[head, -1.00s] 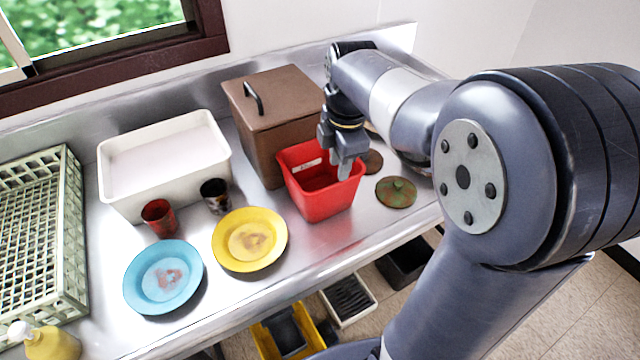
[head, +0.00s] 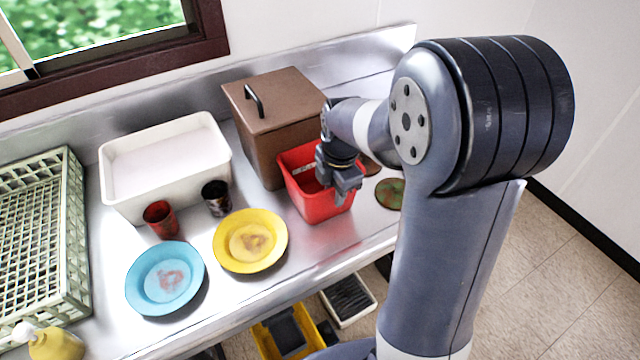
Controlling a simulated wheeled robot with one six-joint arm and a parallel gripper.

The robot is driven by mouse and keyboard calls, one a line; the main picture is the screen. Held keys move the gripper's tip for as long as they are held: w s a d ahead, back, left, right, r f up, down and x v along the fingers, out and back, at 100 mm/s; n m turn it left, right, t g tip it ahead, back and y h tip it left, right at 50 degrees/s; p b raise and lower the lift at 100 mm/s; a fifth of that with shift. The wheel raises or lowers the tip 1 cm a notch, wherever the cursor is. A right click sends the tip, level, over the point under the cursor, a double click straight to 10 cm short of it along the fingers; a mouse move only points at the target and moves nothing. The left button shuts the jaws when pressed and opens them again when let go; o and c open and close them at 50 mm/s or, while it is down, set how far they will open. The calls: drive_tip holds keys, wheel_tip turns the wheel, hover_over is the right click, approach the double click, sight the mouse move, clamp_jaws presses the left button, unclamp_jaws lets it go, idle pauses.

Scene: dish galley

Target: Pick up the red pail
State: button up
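The red pail (head: 317,201) is a small square open-topped tub. It stands upright on the steel counter, in front of the brown lidded box. My gripper (head: 345,196) points down at the pail's right side, with its fingers at the near right rim. In this view the fingers overlap the pail's wall, and I cannot tell whether they touch or straddle it. The fingertips are small and partly dark, so whether they are open or shut is unclear. My wrist hides the pail's back right corner.
Behind the pail stands the brown box (head: 272,118). To the left are a white tub (head: 165,180), two cups, a yellow plate (head: 250,241), a blue plate (head: 165,278) and a green rack (head: 75,235). A greenish lid (head: 389,194) lies right of the pail.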

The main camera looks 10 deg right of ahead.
drive_tip(key=shift+f, duration=0.65)
drive_tip(key=shift+c, duration=0.5)
clamp_jaws()
